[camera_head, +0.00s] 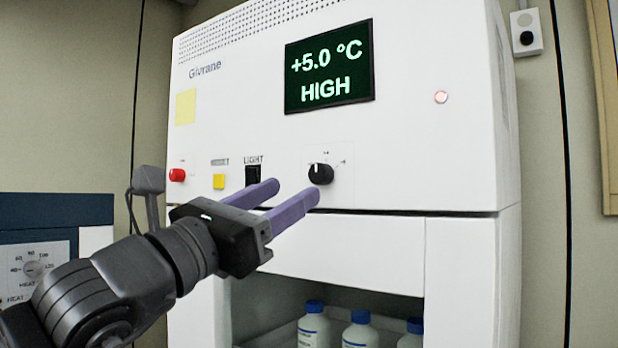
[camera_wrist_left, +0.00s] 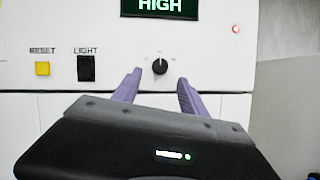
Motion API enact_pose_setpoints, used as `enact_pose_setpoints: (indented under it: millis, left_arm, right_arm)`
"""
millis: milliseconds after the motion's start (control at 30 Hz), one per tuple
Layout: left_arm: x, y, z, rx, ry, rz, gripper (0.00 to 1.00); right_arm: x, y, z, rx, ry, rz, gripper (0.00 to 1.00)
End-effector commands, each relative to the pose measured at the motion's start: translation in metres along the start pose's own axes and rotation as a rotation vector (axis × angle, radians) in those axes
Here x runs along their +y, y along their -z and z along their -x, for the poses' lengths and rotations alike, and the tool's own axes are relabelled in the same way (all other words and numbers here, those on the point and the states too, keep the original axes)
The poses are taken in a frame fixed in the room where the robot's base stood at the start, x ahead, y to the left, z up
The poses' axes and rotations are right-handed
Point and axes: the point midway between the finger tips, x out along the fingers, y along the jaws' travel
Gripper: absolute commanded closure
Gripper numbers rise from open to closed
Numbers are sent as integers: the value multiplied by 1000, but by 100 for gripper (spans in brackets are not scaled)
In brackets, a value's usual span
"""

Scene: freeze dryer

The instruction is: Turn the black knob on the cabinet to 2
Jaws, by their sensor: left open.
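The black knob (camera_head: 320,174) is on the white front panel of the cabinet (camera_head: 400,120), right of the black light switch. A white pointer mark shows near its top left in the head view; the scale marks around it are too small to read. In the left wrist view the knob (camera_wrist_left: 160,66) appears beyond and between the fingertips, with its mark near the top. My left gripper (camera_head: 296,190) is open with two purple fingers, just below and left of the knob in the head view. No contact with the knob shows. My right gripper is not in view.
The light switch (camera_head: 253,175), yellow reset button (camera_head: 219,181) and red knob (camera_head: 177,175) line the panel to the left. A display (camera_head: 329,66) reads +5.0 °C HIGH. Blue-capped bottles (camera_head: 314,327) stand in the opening below. The panel right of the knob is clear.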

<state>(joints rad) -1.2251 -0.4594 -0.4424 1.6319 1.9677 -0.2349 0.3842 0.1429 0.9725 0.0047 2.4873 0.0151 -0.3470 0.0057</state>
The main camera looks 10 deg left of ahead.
Motion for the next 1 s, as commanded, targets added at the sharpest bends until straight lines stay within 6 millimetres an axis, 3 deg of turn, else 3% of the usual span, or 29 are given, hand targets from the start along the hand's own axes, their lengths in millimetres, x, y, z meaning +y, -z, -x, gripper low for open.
enact_pose_setpoints:
  millis: [300, 700, 1000]
  left_arm:
    - [-1, -2, -49, 2, 1, -3, 50]
    - [0, 0, -57, 0, 0, -2, 50]
    - [0, 0, -57, 1, 0, -2, 74]
  right_arm:
    - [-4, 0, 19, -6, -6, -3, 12]
    - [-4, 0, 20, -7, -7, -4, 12]
    - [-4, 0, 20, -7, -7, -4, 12]
